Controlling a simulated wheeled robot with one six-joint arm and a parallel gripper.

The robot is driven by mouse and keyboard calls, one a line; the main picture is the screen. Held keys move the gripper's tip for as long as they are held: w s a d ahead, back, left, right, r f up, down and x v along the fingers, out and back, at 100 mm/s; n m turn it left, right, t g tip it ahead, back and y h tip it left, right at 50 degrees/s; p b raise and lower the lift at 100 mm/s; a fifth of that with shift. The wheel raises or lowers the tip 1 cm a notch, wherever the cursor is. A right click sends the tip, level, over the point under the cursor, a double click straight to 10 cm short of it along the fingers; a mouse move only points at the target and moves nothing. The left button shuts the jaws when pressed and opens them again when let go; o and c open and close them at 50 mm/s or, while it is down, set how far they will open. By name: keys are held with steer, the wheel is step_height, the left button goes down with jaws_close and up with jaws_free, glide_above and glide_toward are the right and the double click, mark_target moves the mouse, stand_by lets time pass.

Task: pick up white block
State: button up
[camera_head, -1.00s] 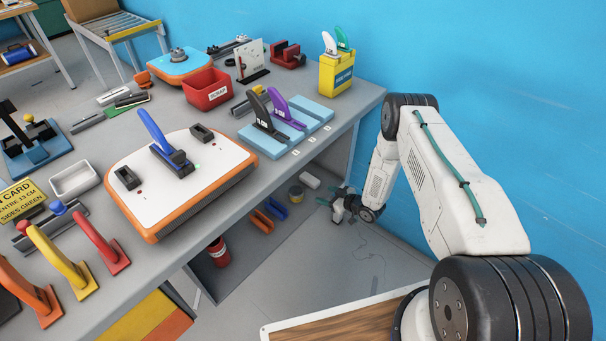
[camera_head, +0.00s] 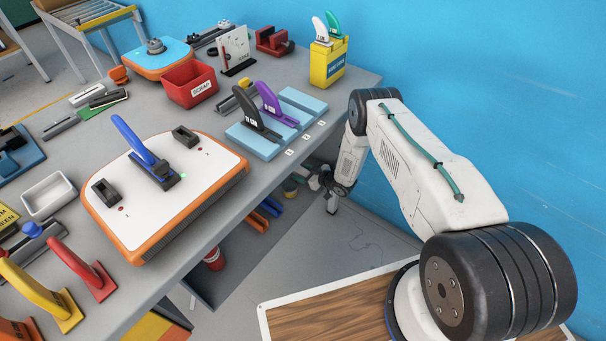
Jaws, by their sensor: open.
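A small white block (camera_head: 314,182) lies on the floor beneath the workbench, just left of my wrist. It is small in view and partly covered by my wrist. My gripper (camera_head: 331,207) hangs low at the end of the arm, with its fingers pointing down, to the right of and nearer than the block. The fingers are small and dark, and they are open with nothing seen between them. I cannot tell the exact gap between gripper and block.
The workbench (camera_head: 215,215) edge runs close left of my arm, and a blue wall (camera_head: 480,90) stands right. Under the bench are a can (camera_head: 290,188), blue and orange pieces (camera_head: 262,215) and a red can (camera_head: 213,258).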

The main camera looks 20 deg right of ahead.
steer(key=shift+w+a+f, duration=0.1)
steer(key=shift+w, duration=0.1)
steer(key=c, duration=1.1)
